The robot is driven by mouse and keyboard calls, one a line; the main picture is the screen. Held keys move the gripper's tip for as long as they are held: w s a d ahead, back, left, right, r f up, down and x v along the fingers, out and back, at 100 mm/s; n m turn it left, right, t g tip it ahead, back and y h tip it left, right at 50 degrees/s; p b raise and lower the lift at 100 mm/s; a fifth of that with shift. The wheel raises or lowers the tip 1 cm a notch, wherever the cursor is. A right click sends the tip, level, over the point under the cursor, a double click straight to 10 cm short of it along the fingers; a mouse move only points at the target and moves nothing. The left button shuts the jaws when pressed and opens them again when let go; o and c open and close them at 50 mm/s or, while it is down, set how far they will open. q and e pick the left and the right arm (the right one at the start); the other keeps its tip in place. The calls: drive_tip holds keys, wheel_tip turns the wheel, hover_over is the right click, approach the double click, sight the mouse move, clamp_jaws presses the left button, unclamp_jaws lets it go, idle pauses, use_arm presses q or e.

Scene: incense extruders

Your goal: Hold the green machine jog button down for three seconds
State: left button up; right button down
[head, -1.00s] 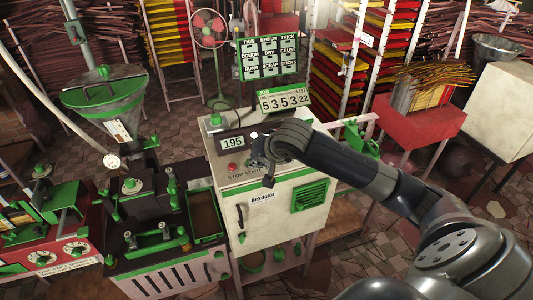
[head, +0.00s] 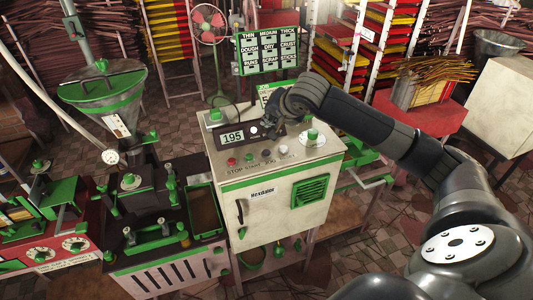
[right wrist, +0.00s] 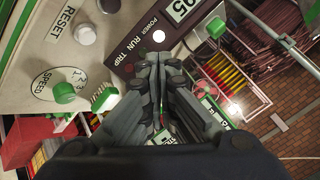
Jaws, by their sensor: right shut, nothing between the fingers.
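The cream machine with green trim (head: 285,190) stands at centre in the head view. Its sloped top carries a row labelled STOP, START, JOG and RESET, with a red stop button (head: 231,161) at the left. The small jog button (head: 266,155) is in that row, its colour hard to make out. My right gripper (head: 270,130) is over the panel's back part, beside the display reading 195. In the right wrist view its fingers (right wrist: 158,62) are shut and empty, pointing towards the RUN and TRIP lamp strip. My left gripper is not in view.
A green speed knob (head: 313,135) stands on the panel's right. A green-lidded hopper (head: 105,88) and extruder are at left. A board of labels (head: 268,50) rises behind, near drying racks. My right arm crosses from the right.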

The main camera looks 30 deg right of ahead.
drive_tip(key=b, duration=0.6)
hover_over(270, 151)
wheel_tip(270, 151, down, 7)
drive_tip(key=shift+w+f, duration=0.1)
drive_tip(key=shift+f, duration=0.4)
idle(0.7)
drive_tip(key=shift+f, duration=0.4)
drive_tip(key=shift+f+b, duration=0.35)
drive_tip(key=shift+f, duration=0.25)
idle(1.2)
drive_tip(key=shift+r, duration=0.15)
idle(2.5)
drive_tip(key=shift+r+p, duration=0.85)
drive_tip(key=shift+p, duration=0.25)
